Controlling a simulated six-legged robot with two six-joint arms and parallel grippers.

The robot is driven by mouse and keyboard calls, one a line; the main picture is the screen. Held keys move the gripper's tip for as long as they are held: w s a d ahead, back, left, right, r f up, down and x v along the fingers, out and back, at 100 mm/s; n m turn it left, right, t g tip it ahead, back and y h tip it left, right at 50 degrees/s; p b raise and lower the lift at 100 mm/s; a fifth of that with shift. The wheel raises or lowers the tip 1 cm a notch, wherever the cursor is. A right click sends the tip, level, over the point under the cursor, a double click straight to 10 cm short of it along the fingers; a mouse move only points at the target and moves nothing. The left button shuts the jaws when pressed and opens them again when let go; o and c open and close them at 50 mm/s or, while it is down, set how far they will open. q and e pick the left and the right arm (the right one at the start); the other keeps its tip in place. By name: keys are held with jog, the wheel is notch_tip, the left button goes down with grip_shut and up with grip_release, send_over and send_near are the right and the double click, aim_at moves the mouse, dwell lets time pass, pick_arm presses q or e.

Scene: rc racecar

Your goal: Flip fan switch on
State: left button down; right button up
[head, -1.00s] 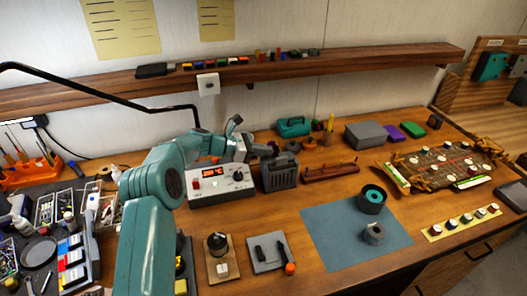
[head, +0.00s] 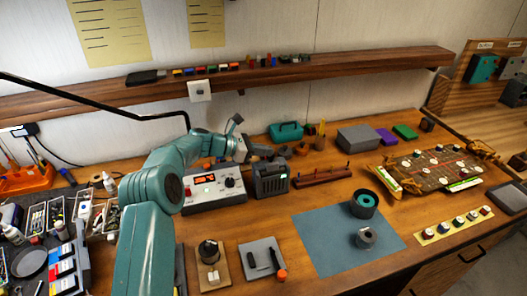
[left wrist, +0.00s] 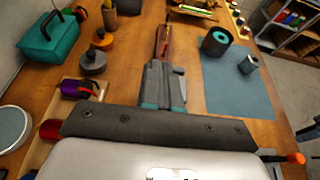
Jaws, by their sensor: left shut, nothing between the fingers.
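A dark grey ribbed box (head: 270,180), possibly the fan unit, stands on the bench in the head view. I cannot make out its switch clearly. My left gripper (head: 262,151) reaches in from the left, shut and empty, just above and behind the box in the picture. In the left wrist view its grey fingers (left wrist: 163,72) lie together and point toward the wooden rack. My right gripper is not in view.
A white control unit (head: 216,188) with a lit display stands left of the box, below my left arm. A wooden rack (head: 320,175) is to the right. A teal case (head: 286,132) sits behind. The blue mat (head: 325,245) has some clear room in front.

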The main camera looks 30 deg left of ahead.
pick_arm(q)
jog(key=shift+s+a+r, duration=0.2)
jog(key=shift+r, duration=0.05)
jog(key=shift+w+d+r+p, duration=0.1)
jog(key=shift+r+p, duration=0.45)
jog(key=shift+p, duration=0.1)
